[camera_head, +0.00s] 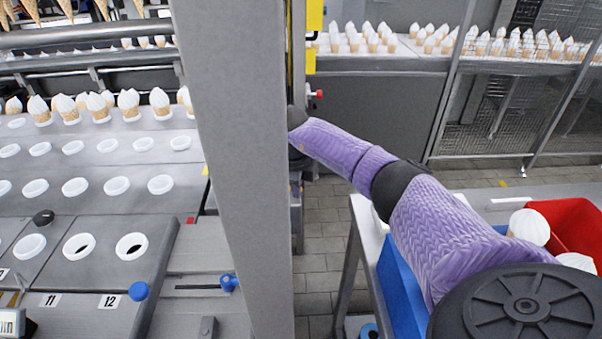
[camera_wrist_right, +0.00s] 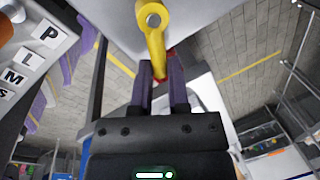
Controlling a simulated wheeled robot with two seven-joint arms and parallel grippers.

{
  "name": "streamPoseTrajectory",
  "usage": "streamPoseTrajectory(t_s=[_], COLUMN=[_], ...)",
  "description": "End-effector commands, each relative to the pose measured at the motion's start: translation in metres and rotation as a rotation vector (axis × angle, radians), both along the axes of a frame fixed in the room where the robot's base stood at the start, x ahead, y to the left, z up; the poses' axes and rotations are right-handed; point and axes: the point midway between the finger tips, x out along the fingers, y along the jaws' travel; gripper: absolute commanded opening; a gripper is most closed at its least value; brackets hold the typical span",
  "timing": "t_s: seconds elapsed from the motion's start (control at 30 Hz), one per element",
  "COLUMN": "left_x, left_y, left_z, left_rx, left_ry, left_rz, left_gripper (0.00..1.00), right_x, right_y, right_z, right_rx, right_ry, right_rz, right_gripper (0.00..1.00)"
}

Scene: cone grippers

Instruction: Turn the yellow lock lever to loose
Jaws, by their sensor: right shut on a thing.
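The yellow lock lever (camera_wrist_right: 152,38) shows at the top of the right wrist view, its round hub with a bolt at the upper end and its arm pointing down toward my gripper. My right gripper (camera_wrist_right: 161,78) is shut on the lever's lower end, one purple finger on each side. A bit of red shows by the lever's tip. In the head view my purple right arm reaches behind a grey post, which hides the gripper and the lever. My left gripper is in neither view.
The thick grey post (camera_head: 235,170) stands beside my right arm. A tray table with white-topped cones (camera_head: 125,100) and round holders lies left. A red bin (camera_head: 578,232) and blue crate (camera_head: 402,285) are at right. A lettered panel (camera_wrist_right: 35,50) is near the right wrist.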

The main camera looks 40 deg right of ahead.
Motion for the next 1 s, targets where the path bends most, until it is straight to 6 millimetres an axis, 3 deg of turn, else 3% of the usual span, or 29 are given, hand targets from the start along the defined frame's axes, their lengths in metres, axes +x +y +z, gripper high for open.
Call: streamPoseTrajectory(t_s=[0.4,1.0], left_x=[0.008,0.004], left_y=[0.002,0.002], left_z=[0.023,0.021], left_rx=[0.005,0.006], left_ry=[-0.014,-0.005], left_rz=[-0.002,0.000], left_gripper=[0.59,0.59], right_x=[-0.002,0.005], right_y=[0.017,0.038], right_z=[0.003,0.000], right_rx=[0.000,0.001], right_ry=[-0.002,-0.004], right_rz=[-0.393,-0.892], right_gripper=[0.00,0.00])
